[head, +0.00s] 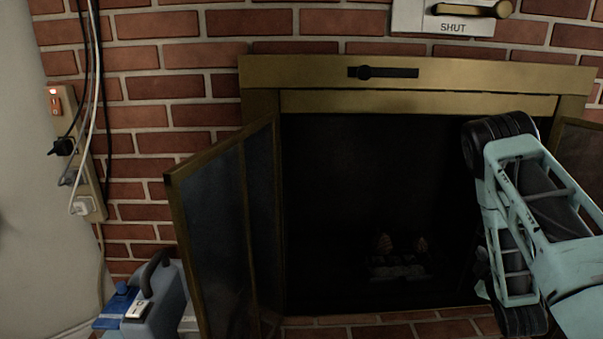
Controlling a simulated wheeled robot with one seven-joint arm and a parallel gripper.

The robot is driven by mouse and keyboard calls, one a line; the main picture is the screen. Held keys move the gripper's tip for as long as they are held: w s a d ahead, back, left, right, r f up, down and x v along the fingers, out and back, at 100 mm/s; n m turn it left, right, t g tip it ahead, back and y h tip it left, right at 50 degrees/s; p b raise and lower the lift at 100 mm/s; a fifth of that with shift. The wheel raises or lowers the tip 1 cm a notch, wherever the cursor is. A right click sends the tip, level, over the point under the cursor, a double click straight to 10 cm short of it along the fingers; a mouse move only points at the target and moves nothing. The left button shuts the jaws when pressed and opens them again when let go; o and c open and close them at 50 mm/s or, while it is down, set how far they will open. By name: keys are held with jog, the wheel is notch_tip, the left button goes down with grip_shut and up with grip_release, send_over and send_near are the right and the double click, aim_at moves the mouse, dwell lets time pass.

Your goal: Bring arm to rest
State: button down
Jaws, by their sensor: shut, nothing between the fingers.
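My arm (535,205), pale teal with black joints, reaches into the head view from the lower right. It is bent, and its upper black joint (493,140) shows against the right side of the dark fireplace opening. A lower black joint (522,320) shows near the bottom edge. I cannot make out my gripper's fingers; they are hidden behind the arm or outside the picture.
The fireplace has a brass frame (330,73) with a slider. Its left glass door (215,230) stands open toward me; the right door (580,150) is partly behind my arm. A blue case (160,300) stands at lower left. Cords hang by a power strip (88,180).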

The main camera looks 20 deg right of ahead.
jog(key=w+a+r+m+g+y, duration=0.2)
jog(key=w+a+y, duration=0.15)
jog(key=a, duration=0.85)
jog(key=w+a+r+m+g+y, duration=0.1)
jog(key=w+a+m+g+y, duration=0.2)
jog(key=a, duration=0.8)
jog(key=s+a+r+n+g+y, duration=0.1)
jog(key=s+a+r+g+y, duration=0.15)
jog(key=s+a, duration=0.65)
jog(key=s+a+r+n+g+y, duration=0.15)
jog(key=s+a+r+g, duration=0.3)
jog(key=a, duration=0.85)
jog(key=s+a+r+n+g+h+p, duration=0.1)
jog(key=s+a+r+g, duration=0.15)
jog(key=s, duration=0.65)
jog(key=s+a+r+g+h, duration=0.1)
jog(key=s+r, duration=0.2)
jog(key=s, duration=0.5)
notch_tip(320, 180, up, 32)
jog(key=p, duration=3.2)
jog(key=shift+w+d, duration=0.15)
jog(key=shift+d, duration=0.1)
jog(key=shift+f+t+y, duration=0.15)
jog(key=shift+t+y, duration=0.1)
